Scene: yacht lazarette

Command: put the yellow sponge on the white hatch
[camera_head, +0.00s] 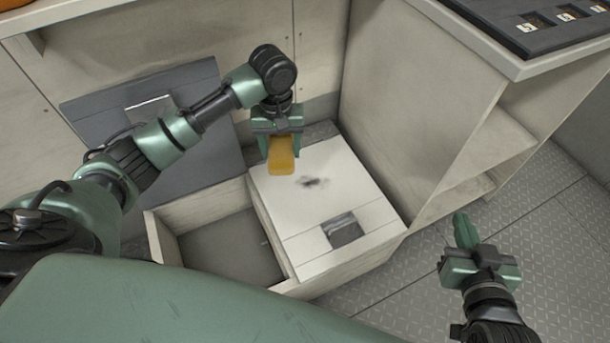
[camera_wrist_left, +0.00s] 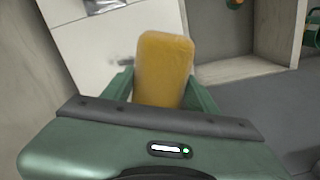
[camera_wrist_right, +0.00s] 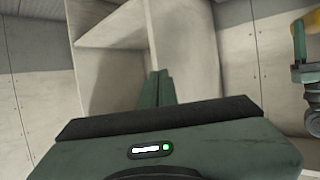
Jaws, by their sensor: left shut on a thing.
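The yellow sponge (camera_head: 281,157) is held between the fingers of my left gripper (camera_head: 280,146), which points down. It overlaps the far left part of the white hatch (camera_head: 310,205) in the head view; I cannot tell whether it touches it. The left wrist view shows the sponge (camera_wrist_left: 163,68) upright between the fingers with the white hatch (camera_wrist_left: 110,40) behind it. The hatch has a dark smudge and a recessed square latch. My right gripper (camera_head: 465,232) is shut and empty, out to the right over the floor.
An open bin (camera_head: 165,240) lies left of the hatch, and a dark grey panel (camera_head: 205,125) leans against the back wall. A pale cabinet (camera_head: 430,100) with open shelves rises right of the hatch. Grey tread-plate floor (camera_head: 540,215) is clear at right.

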